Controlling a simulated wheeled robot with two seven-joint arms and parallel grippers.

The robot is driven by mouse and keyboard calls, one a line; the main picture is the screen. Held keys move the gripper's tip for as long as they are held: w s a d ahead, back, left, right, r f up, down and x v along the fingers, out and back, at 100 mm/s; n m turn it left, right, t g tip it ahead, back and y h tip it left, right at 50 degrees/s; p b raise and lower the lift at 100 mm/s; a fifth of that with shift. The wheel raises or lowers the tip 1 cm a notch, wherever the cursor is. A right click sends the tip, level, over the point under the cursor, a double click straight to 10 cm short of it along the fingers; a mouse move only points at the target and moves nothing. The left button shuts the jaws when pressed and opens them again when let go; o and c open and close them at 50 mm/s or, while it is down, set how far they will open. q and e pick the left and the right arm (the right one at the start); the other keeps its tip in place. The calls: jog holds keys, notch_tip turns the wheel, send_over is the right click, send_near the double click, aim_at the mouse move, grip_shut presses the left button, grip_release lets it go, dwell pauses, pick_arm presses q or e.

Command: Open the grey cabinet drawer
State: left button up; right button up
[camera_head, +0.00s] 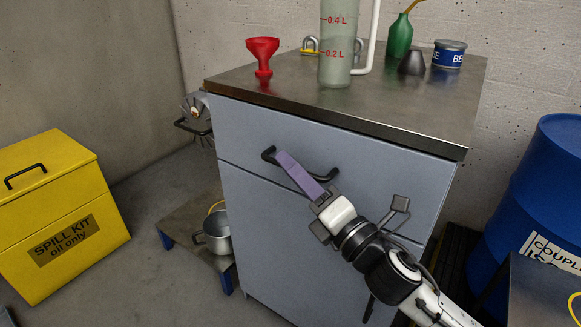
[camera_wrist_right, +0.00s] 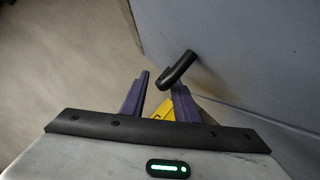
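The grey cabinet (camera_head: 265,225) stands in the middle of the head view. Its upper drawer (camera_head: 238,133) looks flush with the body. The drawer's black bar handle (camera_head: 325,176) stands out from the front; its middle is covered by my right gripper (camera_head: 285,160). In the right wrist view the purple fingers of the right gripper (camera_wrist_right: 158,85) are spread apart. The handle (camera_wrist_right: 178,68) shows by the right-hand fingertip, its near end reaching into the gap. I cannot tell if they touch. My left gripper is not in view.
A red funnel (camera_head: 262,54), a clear cylinder (camera_head: 335,72), a green bottle (camera_head: 400,36) and a blue tin (camera_head: 448,55) stand on the worktop. A yellow spill kit box (camera_head: 50,215) is left, a pot (camera_head: 217,235) on a low stand, a blue drum (camera_head: 545,185) right.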

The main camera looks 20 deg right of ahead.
jog(key=shift+w+a+r, duration=0.1)
jog(key=shift+w+a, duration=0.1)
jog(key=shift+w, duration=0.35)
grip_shut()
